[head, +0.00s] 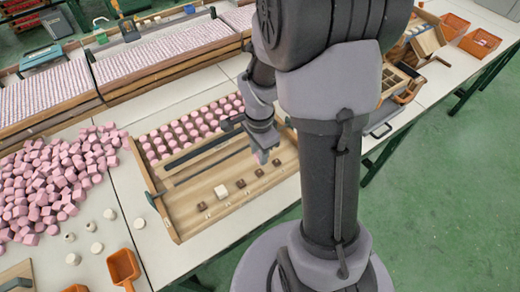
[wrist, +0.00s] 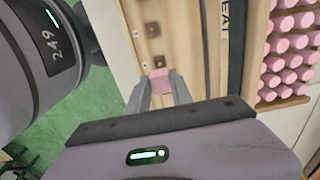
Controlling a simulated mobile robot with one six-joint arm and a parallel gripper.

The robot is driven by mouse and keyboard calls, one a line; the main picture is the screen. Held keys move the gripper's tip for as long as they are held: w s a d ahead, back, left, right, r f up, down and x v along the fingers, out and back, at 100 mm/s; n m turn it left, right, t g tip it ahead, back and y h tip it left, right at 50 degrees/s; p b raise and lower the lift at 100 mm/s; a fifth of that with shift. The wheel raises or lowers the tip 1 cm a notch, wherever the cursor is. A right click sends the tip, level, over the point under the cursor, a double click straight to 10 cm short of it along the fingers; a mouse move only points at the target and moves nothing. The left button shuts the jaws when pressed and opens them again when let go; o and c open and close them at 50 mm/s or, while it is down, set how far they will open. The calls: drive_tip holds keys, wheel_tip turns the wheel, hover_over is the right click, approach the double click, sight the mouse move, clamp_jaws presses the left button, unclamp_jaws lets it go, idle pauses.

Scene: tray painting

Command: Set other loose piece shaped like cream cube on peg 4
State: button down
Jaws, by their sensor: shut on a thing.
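My gripper (head: 263,155) is over the front strip of the wooden tray (head: 165,212), near its right end. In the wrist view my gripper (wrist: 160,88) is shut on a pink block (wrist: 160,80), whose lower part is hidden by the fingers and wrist. A cream cube (head: 221,191) sits in the row of pegs on the strip. Dark square pegs (head: 240,184) (head: 259,173) (head: 277,162) lie to its right. In the wrist view two dark pegs (wrist: 152,30) (wrist: 155,61) line up beyond the block. I cannot tell whether the block touches the tray.
Rows of pink pieces (head: 185,135) fill the tray's back, behind a dark rail (head: 205,152). A pink heap (head: 55,180) lies at left, with loose cream pieces (head: 73,259) and an orange scoop (head: 123,268) in front. Racks of pale pieces (head: 160,50) stand behind.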

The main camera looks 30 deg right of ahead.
drive_tip(key=shift+a+f+b, duration=0.2)
drive_tip(key=shift+f+b, duration=0.15)
drive_tip(key=shift+f, duration=0.1)
wheel_tip(320, 180, down, 4)
drive_tip(key=b, duration=0.3)
drive_tip(key=shift+a+f, duration=0.1)
drive_tip(key=shift+f+b, duration=0.35)
drive_tip(key=shift+b, duration=0.1)
drive_tip(key=shift+f+b, duration=0.55)
drive_tip(key=shift+b, duration=0.2)
drive_tip(key=c, duration=0.6)
unclamp_jaws()
drive_tip(key=shift+r, duration=0.15)
wheel_tip(320, 180, up, 6)
drive_tip(key=p, duration=0.4)
drive_tip(key=shift+p, duration=0.4)
